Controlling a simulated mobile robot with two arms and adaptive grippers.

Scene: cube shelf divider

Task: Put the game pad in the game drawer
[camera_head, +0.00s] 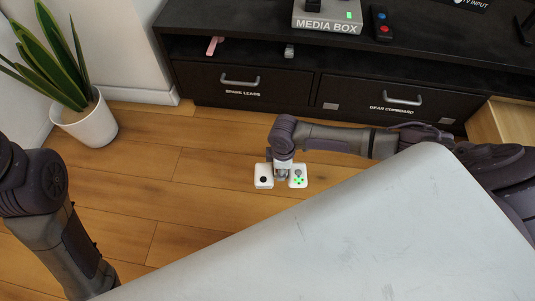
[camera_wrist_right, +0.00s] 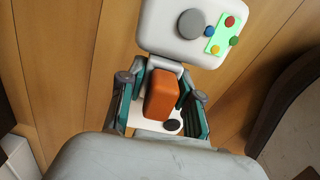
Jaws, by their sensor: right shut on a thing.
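The game pad is white, with a white half on each side of my right gripper (camera_head: 283,174) in the head view. The right half of the game pad (camera_head: 298,178) carries green marks; the left half has a dark round knob. In the right wrist view the game pad (camera_wrist_right: 165,25) shows a grey stick and coloured buttons. My right gripper (camera_wrist_right: 163,105) is shut on its middle, with an orange-brown block between the fingers. It holds the pad over the wooden floor. No drawer labelled for games is readable. My left arm shows at the left edge; its gripper is out of view.
The black cabinet has two closed fronts, spare leads (camera_head: 240,92) and gear cupboard (camera_head: 395,103). A media box (camera_head: 326,18) and remote (camera_head: 381,24) sit on top. A light wooden piece (camera_head: 507,122) stands at right. A potted plant (camera_head: 88,121) stands left. Floor before the cabinet is clear.

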